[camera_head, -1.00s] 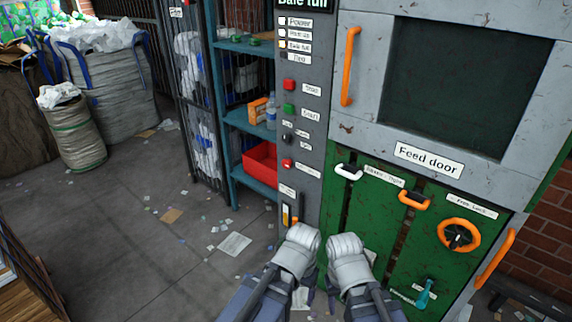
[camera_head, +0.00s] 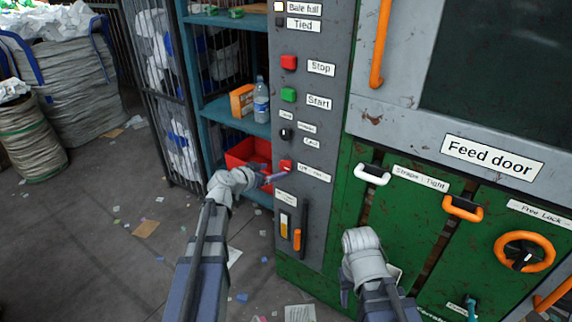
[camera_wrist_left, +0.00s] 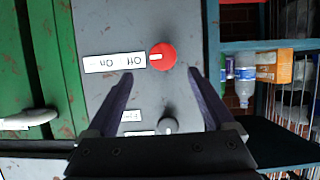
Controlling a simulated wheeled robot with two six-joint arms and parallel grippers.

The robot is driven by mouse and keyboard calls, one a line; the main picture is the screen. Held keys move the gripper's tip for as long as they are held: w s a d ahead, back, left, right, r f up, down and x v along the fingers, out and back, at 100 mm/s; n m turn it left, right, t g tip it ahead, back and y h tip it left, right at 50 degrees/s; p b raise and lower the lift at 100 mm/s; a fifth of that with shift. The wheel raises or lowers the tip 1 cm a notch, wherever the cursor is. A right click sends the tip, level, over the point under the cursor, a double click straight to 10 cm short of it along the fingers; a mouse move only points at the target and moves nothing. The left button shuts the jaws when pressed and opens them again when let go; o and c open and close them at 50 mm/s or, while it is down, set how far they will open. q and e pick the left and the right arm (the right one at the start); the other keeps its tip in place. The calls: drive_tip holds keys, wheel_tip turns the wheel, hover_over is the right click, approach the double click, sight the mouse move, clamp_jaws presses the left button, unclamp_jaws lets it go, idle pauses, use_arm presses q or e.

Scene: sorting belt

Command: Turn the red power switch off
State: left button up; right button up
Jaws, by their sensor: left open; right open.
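The red power switch (camera_head: 286,166) is a round red knob on the grey control panel (camera_head: 318,235), beside an Off/On label. It also shows in the left wrist view (camera_wrist_left: 162,56). My left gripper (camera_head: 272,178) is open in front of the panel at the switch. In the left wrist view its two fingertips (camera_wrist_left: 160,73) lie on either side of the red knob, a little short of it in the picture; I cannot tell whether they touch. My right gripper (camera_head: 347,288) is low in front of the green doors, its fingers hard to make out.
A red stop button (camera_head: 289,62), a green start button (camera_head: 289,95) and a black knob (camera_head: 286,134) sit above the switch. A shelf with a bottle (camera_head: 261,100) and a red bin (camera_head: 246,152) stands to the left. Door handles are to the right.

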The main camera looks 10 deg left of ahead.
sight(284, 165)
use_arm(q)
drive_tip(key=b+x, duration=0.1)
drive_tip(key=x, duration=0.1)
drive_tip(key=b+x, duration=0.1)
drive_tip(key=x, duration=0.2)
drive_tip(key=b+x, duration=0.1)
drive_tip(key=x, duration=0.2)
drive_tip(key=shift+w+a+r, duration=0.15)
drive_tip(key=shift+a, duration=0.15)
drive_tip(key=c, duration=1.3)
drive_tip(key=shift+c, duration=0.2)
